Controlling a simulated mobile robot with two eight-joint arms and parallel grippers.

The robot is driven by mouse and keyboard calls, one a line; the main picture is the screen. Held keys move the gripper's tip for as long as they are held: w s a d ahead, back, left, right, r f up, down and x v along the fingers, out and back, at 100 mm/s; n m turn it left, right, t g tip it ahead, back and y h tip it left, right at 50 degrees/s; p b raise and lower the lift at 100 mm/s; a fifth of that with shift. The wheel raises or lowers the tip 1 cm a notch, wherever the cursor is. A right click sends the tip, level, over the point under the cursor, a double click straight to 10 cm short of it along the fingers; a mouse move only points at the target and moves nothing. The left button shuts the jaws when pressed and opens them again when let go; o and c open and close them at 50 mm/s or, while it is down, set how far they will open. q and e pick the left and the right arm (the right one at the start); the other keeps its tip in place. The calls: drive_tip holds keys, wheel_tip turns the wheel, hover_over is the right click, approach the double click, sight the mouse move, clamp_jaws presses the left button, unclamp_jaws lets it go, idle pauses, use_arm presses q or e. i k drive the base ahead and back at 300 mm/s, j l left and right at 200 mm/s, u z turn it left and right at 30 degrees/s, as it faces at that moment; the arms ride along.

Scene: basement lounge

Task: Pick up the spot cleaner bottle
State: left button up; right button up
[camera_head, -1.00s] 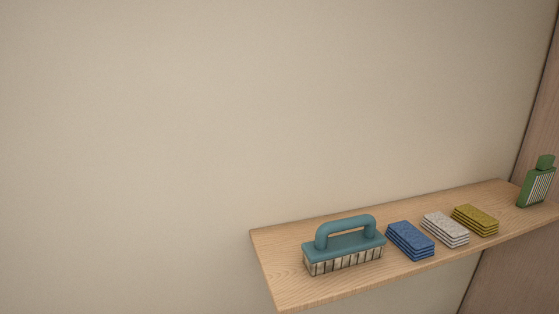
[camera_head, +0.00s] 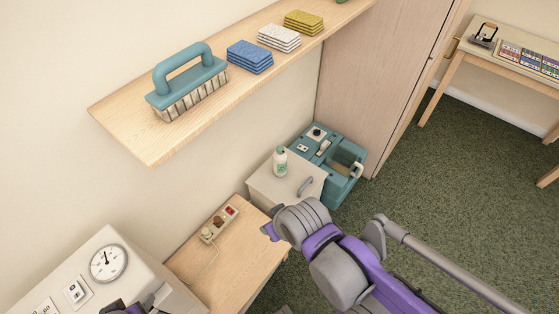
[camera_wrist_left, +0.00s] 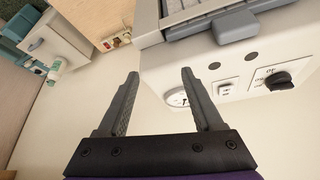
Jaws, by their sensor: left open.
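A small white bottle with a green cap and label (camera_head: 280,162) stands upright on a white cabinet with a grey handle (camera_head: 262,186). In the left wrist view the bottle (camera_wrist_left: 56,68) shows at the left, tilted by the camera angle. My left gripper (camera_wrist_left: 160,73) is open and empty, its dark fingers pointing toward the wall and the white appliance. The bottle is well outside its fingers, to the left. In the head view only small parts of my left arm show at the bottom edge. My right arm crosses the lower middle; its fingers are not visible.
A teal machine (camera_head: 345,172) stands beside the cabinet. A wooden table (camera_head: 240,262) holds a power strip (camera_head: 220,222). A white appliance with a dial (camera_head: 140,278) is at lower left. Above, a wooden shelf (camera_head: 130,122) carries a brush (camera_head: 187,83) and sponge stacks. Green carpet is open at right.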

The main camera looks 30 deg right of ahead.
sight(280, 161)
drive_tip(key=k+l, duration=0.2)
drive_tip(key=l, duration=0.15)
drive_tip(key=k+l, duration=0.15)
drive_tip(key=l, duration=0.2)
drive_tip(key=k+l, duration=0.2)
drive_tip(key=l, duration=0.15)
drive_tip(key=l+u, duration=0.1)
drive_tip(key=l, duration=1)
drive_tip(key=i+l, duration=0.15)
drive_tip(key=l, duration=0.2)
drive_tip(key=i+l, duration=0.1)
drive_tip(key=l, duration=0.2)
drive_tip(key=i+l+u, duration=0.1)
drive_tip(key=l, duration=0.25)
drive_tip(key=i+l, duration=0.25)
drive_tip(key=i, duration=0.2)
